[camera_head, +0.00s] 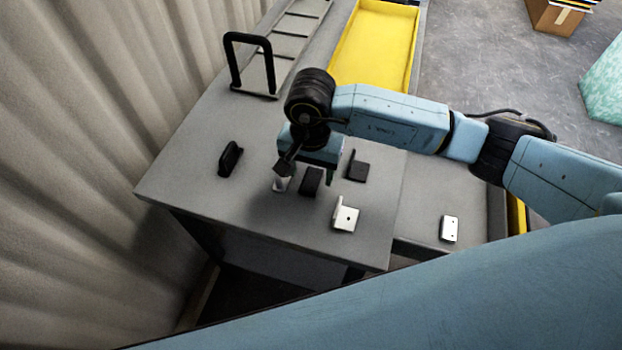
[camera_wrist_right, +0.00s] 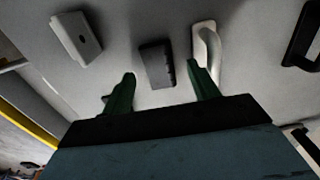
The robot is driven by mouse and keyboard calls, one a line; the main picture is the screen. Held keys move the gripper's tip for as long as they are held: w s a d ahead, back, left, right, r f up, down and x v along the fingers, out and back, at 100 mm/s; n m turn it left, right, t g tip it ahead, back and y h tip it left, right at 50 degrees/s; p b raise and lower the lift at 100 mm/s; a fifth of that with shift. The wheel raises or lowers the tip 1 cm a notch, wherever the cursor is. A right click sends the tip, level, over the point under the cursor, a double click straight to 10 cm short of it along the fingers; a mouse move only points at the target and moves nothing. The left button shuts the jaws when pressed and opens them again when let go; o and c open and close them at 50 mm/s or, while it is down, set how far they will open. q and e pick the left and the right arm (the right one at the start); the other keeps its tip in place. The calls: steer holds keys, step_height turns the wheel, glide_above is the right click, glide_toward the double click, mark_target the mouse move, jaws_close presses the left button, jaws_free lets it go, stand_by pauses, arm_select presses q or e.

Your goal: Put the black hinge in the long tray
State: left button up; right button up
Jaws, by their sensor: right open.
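The black hinge (camera_head: 312,181) lies on the grey table, just below and right of my right gripper in the head view. In the right wrist view the black hinge (camera_wrist_right: 157,63) is a dark block with a notched edge. My right gripper (camera_wrist_right: 161,88) is open; its green fingertips stand apart with the hinge ahead, between their lines. No contact shows. In the head view the right gripper (camera_head: 305,172) partly hides the things under it. A long yellow open tray (camera_head: 415,70) is at the back; I cannot tell whether it is the long tray named. My left gripper is not in view.
A white handle (camera_head: 281,185) is close beside the hinge. A black bracket (camera_head: 358,170), a white bracket (camera_head: 346,215) and a black handle (camera_head: 230,158) lie around it. A white plate (camera_head: 449,228) is on a grey surface at right. A black-handled rack (camera_head: 248,38) stands behind.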

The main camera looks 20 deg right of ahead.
steer(key=shift+f, duration=0.8)
steer(key=shift+r, duration=0.1)
jaws_close()
